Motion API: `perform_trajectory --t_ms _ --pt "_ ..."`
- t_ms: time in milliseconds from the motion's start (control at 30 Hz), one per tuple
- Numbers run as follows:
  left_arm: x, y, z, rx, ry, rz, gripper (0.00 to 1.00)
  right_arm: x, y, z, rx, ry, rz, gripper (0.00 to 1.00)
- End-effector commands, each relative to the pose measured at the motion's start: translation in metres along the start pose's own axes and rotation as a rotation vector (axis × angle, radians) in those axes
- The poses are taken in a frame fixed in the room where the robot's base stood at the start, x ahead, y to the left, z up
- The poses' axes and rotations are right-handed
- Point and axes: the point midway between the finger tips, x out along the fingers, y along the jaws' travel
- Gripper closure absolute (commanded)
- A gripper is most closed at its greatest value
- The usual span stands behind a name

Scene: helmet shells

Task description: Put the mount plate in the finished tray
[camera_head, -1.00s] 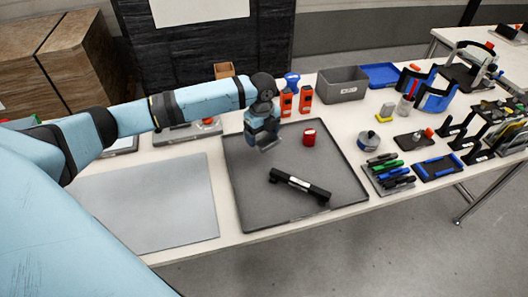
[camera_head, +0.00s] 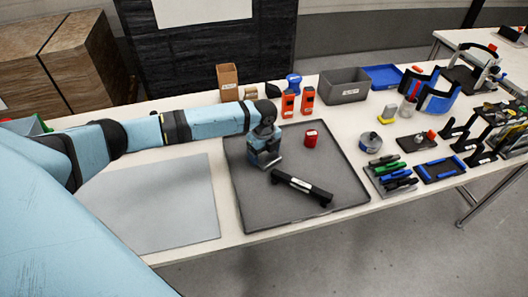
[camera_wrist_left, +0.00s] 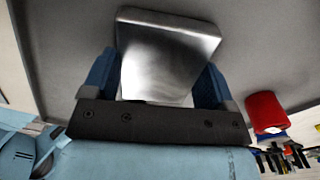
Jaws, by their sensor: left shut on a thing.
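My left gripper (camera_head: 265,157) is over the left part of a large dark grey tray (camera_head: 248,212) in the head view. In the left wrist view, its two blue fingers (camera_wrist_left: 158,82) are shut on a shiny silver metal plate (camera_wrist_left: 165,55), which looks like the mount plate. The plate lies between the fingers and reaches beyond them. I cannot tell whether it touches the tray floor. No label marks the dark tray as the finished tray. My right gripper is not in view.

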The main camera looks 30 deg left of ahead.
Motion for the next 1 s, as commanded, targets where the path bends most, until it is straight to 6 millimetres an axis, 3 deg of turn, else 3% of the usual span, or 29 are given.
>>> perform_trajectory --t_ms 33,67,133,167,467,1000 --pt "0.001 0.0 0.0 0.0 0.0 -0.001 0.63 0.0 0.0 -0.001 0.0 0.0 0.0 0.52" --pt "0.002 0.0 0.0 0.0 0.0 0.001 0.18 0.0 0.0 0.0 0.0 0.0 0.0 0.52" --pt "0.002 0.0 0.0 0.0 0.0 0.0 0.02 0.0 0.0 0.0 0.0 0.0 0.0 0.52" --pt "0.002 0.0 0.0 0.0 0.0 0.0 0.0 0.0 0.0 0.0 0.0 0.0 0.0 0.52" --pt "-0.005 0.0 0.0 0.0 0.0 0.0 0.0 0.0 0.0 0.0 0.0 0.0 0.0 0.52" --pt "-0.106 -0.001 0.0 0.0 0.0 -0.001 0.0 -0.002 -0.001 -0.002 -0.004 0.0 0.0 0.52"
